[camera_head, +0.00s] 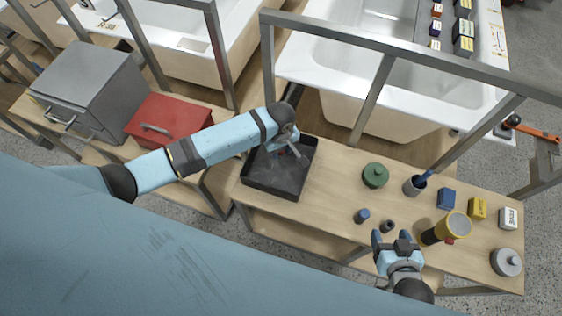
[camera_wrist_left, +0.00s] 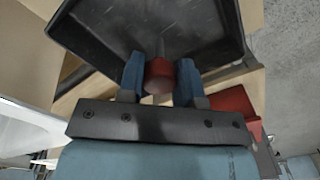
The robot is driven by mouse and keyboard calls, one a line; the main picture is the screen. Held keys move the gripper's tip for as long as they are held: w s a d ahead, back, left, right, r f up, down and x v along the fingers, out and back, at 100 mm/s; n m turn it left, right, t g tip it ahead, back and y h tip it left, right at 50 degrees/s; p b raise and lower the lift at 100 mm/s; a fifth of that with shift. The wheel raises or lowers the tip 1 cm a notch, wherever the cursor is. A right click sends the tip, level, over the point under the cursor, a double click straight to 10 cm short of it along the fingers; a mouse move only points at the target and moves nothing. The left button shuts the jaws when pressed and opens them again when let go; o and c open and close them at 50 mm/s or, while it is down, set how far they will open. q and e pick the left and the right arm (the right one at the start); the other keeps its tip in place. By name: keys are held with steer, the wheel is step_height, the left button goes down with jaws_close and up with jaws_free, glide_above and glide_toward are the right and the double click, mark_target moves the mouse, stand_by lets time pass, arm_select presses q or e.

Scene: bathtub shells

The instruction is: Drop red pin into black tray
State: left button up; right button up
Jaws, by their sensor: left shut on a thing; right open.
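The black tray (camera_head: 268,188) sits on the left part of the wooden workbench. My left gripper (camera_head: 293,151) is over the tray, partly hidden by its own wrist. In the left wrist view, my left gripper (camera_wrist_left: 160,80) is shut on the red pin (camera_wrist_left: 158,76), held between its blue fingers. The tray (camera_wrist_left: 215,40) lies beyond the pin there. I cannot tell the exact gap between pin and tray floor. My right gripper (camera_head: 393,240) is open and empty at the bench's front edge, near a small black ring.
On the bench to the right stand a green lidded pot (camera_head: 375,175), a dark cup (camera_head: 415,185), a yellow cylinder (camera_head: 456,226), a blue box (camera_head: 446,198) and a grey round container (camera_head: 507,262). A metal frame rail (camera_head: 400,45) crosses behind. A red box (camera_head: 168,122) stands left.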

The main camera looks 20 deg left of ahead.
mark_target(280, 158)
arm_select(q)
steer(key=shift+f+b, duration=2.85)
steer(key=shift+b, duration=0.3)
steer(key=shift+r, duration=0.1)
steer(key=o, duration=1)
steer(key=shift+r, duration=0.1)
steer(key=shift+r, duration=0.35)
step_height(280, 158, up, 13)
steer(key=shift+f+p, duration=0.1)
steer(key=shift+p, duration=0.4)
